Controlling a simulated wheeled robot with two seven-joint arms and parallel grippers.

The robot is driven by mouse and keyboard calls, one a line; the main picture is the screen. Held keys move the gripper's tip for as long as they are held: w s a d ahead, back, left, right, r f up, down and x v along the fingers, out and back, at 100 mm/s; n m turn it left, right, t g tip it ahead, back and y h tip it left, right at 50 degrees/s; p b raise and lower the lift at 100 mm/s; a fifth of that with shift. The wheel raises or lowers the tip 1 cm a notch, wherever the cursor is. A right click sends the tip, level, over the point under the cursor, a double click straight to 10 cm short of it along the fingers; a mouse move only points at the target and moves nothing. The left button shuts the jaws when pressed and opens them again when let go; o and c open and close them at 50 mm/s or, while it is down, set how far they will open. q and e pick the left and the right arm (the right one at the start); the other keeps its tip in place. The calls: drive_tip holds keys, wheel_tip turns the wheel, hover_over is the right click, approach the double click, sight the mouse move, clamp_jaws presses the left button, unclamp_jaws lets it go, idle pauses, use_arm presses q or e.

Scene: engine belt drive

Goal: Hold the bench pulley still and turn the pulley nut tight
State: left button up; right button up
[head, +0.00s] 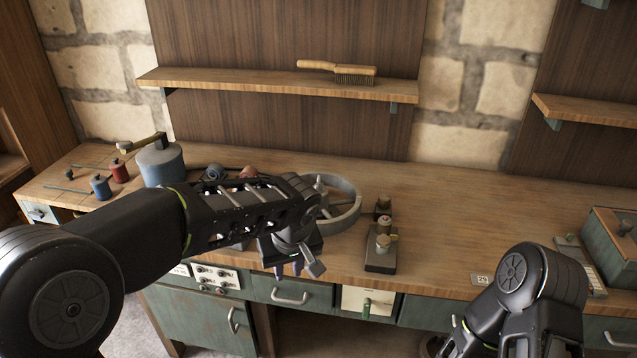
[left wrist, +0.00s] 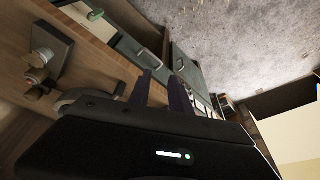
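The bench pulley, a grey spoked wheel (head: 345,212), lies on the workbench, partly hidden behind my left forearm and wrist. I cannot make out the pulley nut; the wheel's middle is largely covered. My left gripper (head: 288,270) is in front of the wheel, near the bench's front edge, pointing down. In the left wrist view its two dark fingers (left wrist: 160,88) stand apart with nothing between them. Part of a grey curved piece shows beside the gripper there, perhaps the wheel. My right arm is at the lower right; its gripper is not in view.
A small dark block with brass-like knobs (head: 381,250) stands right of the wheel. A blue-grey can (head: 162,163) and small red and blue pots are at the left. A green box (head: 609,243) is at the right. The bench's middle right is clear. A brush (head: 337,70) lies on the shelf.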

use_arm(q)
drive_tip(key=o, duration=0.4)
drive_tip(key=shift+c, duration=0.2)
drive_tip(key=shift+r, duration=0.1)
drive_tip(key=p+v, duration=0.3)
drive_tip(key=v, duration=0.3)
drive_tip(key=shift+r, duration=0.4)
drive_tip(key=shift+s, duration=0.1)
drive_tip(key=b+v, duration=0.1)
drive_tip(key=v, duration=0.6)
drive_tip(key=shift+s+r, duration=0.15)
drive_tip(key=shift+r, duration=0.25)
